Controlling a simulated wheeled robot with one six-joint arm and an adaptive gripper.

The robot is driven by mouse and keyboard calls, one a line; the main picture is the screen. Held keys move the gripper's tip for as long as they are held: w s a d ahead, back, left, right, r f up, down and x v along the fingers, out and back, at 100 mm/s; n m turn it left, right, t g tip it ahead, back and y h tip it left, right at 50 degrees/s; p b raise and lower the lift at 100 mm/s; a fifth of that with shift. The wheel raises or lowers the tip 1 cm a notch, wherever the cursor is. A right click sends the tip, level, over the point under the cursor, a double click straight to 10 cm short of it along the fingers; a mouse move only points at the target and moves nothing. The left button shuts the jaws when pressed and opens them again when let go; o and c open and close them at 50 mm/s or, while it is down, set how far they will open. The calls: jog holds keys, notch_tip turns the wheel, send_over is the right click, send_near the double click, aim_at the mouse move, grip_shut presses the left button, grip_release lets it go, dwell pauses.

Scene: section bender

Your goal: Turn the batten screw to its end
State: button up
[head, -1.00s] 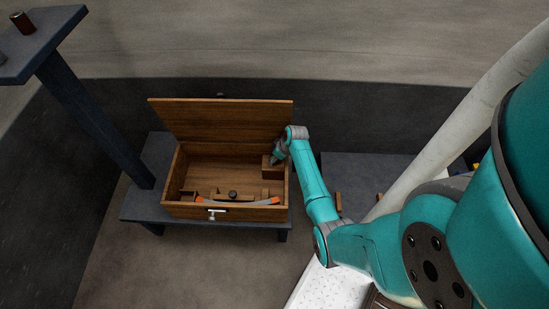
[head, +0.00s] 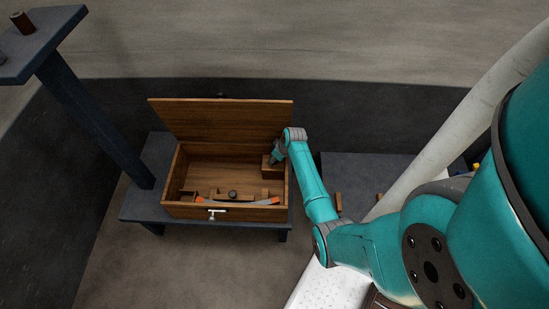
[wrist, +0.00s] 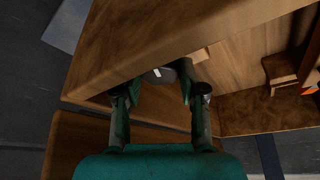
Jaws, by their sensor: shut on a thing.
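My gripper (head: 275,159) is inside the open wooden chest (head: 235,211), at its back right corner by a wooden block (head: 267,172). In the wrist view my gripper (wrist: 165,88) has its two fingers on either side of a dark round knob with a white mark, which I take to be the batten screw (wrist: 164,73). The fingers are shut on it. The wooden edge above partly hides the knob, and my gripper hides it in the head view. A grey, slightly curved strip with orange ends (head: 240,202) lies along the chest's front.
The chest's lid (head: 222,119) stands open at the back. A dark knob (head: 232,195) and small wooden blocks are near the front strip. A pale T-handle (head: 213,214) is on the chest's front. A dark post and shelf (head: 48,40) stand at left.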

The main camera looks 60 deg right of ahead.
jog(key=m, duration=0.2)
jog(key=m+h, duration=0.1)
jog(key=m, duration=0.1)
jog(key=shift+a+m+g+h, duration=0.2)
jog(key=shift+m+g+h, duration=0.1)
jog(key=m+g+h, duration=0.1)
jog(key=m, duration=0.3)
jog(key=shift+w, duration=0.1)
jog(key=m, duration=0.2)
jog(key=m+g+h, duration=0.1)
jog(key=m, duration=0.2)
jog(key=shift+w+a+g, duration=0.1)
jog(key=shift+a+g, duration=0.05)
jog(key=shift+g, duration=0.15)
jog(key=shift+w+m+g, duration=0.1)
jog(key=shift+m+g, duration=0.7)
jog(key=shift+m, duration=1.1)
jog(key=o, duration=0.9)
jog(key=shift+c, duration=0.2)
jog(key=shift+r, duration=0.1)
